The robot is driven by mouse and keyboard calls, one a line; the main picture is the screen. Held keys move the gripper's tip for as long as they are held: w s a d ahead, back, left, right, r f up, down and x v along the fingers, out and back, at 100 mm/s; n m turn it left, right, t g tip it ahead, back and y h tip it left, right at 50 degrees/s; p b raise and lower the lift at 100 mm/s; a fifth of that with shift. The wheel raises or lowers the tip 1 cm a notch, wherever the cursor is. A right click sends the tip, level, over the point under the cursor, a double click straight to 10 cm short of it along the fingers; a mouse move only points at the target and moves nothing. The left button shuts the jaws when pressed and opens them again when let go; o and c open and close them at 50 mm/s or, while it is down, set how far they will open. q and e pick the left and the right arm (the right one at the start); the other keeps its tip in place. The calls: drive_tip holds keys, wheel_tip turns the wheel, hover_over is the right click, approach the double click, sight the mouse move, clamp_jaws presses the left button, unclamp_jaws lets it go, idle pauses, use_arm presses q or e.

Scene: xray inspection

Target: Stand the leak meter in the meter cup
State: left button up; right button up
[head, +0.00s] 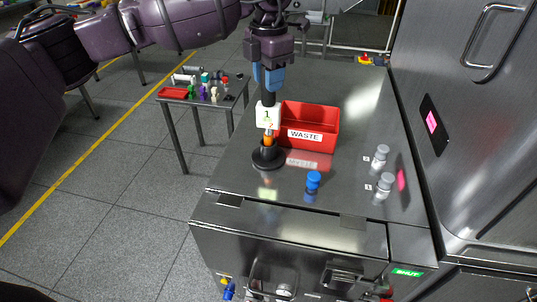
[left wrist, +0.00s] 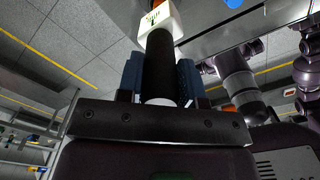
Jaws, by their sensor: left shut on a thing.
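The leak meter (head: 267,117) hangs roughly upright, with a black handle, a white body with a small green display and an orange part below. My left gripper (head: 268,77) is shut on its black handle from above. The meter cup (head: 267,158) is a black round holder on the steel bench top, directly beneath the meter. The orange part meets the cup's top; I cannot tell how deep it sits. In the left wrist view the handle (left wrist: 160,62) is between my blue fingers (left wrist: 160,80), with the white body beyond. My right gripper is not in view.
A red WASTE bin (head: 311,127) stands close to the right of the meter. A blue-capped container (head: 313,181) and two grey-capped vials (head: 380,155) are on the bench (head: 345,90). A side table (head: 200,101) with small items stands behind left. A steel cabinet (head: 475,130) bounds the right.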

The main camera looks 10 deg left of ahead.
use_arm(q)
drive_tip(key=shift+f, duration=0.1)
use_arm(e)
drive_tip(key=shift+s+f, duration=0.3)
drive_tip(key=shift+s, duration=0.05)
use_arm(q)
drive_tip(key=shift+f, duration=0.1)
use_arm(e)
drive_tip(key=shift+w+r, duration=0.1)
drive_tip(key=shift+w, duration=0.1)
use_arm(q)
drive_tip(key=shift+f, duration=0.2)
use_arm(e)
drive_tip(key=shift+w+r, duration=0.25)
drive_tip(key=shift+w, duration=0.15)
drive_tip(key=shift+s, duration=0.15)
use_arm(q)
drive_tip(key=shift+f, duration=0.3)
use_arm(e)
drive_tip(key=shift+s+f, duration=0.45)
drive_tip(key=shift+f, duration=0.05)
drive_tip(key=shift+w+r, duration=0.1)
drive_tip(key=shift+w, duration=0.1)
